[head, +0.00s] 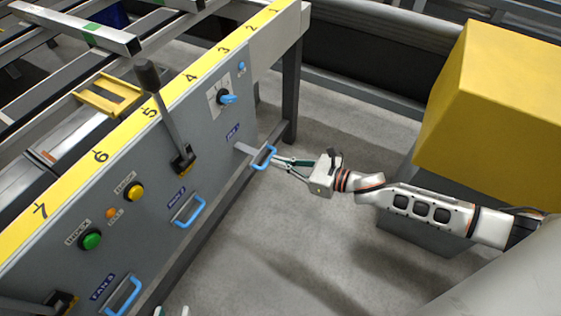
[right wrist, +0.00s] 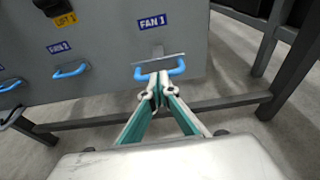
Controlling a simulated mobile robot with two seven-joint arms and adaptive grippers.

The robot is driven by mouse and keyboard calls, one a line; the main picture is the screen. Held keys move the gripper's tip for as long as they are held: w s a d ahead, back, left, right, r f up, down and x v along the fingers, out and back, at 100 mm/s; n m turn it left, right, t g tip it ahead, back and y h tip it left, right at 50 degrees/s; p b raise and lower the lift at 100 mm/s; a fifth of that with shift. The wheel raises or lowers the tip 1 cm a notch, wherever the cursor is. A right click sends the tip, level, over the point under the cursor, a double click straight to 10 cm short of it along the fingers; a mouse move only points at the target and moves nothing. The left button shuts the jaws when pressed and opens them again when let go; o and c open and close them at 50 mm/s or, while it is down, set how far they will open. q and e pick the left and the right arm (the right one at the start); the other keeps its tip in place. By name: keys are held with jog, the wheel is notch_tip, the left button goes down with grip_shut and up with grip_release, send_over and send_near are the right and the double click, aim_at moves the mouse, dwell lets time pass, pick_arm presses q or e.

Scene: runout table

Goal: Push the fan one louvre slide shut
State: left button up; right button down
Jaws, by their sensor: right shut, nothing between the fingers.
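The fan one louvre slide (head: 243,148) is a pale plate standing out from the grey panel, with a blue handle (head: 263,158) on its outer end. In the right wrist view, the blue handle (right wrist: 160,71) is below the FAN 1 label (right wrist: 153,22). My right gripper (head: 276,161) is shut and empty, pointing at the handle from its outer side. In the right wrist view its fingertips (right wrist: 155,80) are at the middle of the handle and seem to meet it; firm contact is unclear. My left gripper (head: 172,311) shows only two separated fingertips at the bottom edge.
Other blue handles (head: 188,211) sit along the panel (head: 150,240). A black-knobbed lever (head: 165,110) sticks up from it. A table leg (head: 291,90) stands beyond the slide. A yellow box (head: 490,100) is at the right. Floor before the panel is clear.

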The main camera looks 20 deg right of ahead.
aim_at(260, 152)
jog(key=x, duration=0.2)
jog(key=r+x, duration=0.1)
jog(key=x, duration=0.5)
jog(key=shift+w+r, duration=0.1)
jog(key=shift+r, duration=0.1)
jog(key=shift+w+a, duration=0.15)
jog(key=shift+w, duration=0.05)
pick_arm(q)
jog(key=shift+d+r, duration=0.25)
jog(key=shift+r, duration=0.05)
pick_arm(e)
jog(key=shift+r, duration=0.15)
pick_arm(q)
jog(key=shift+f, duration=0.15)
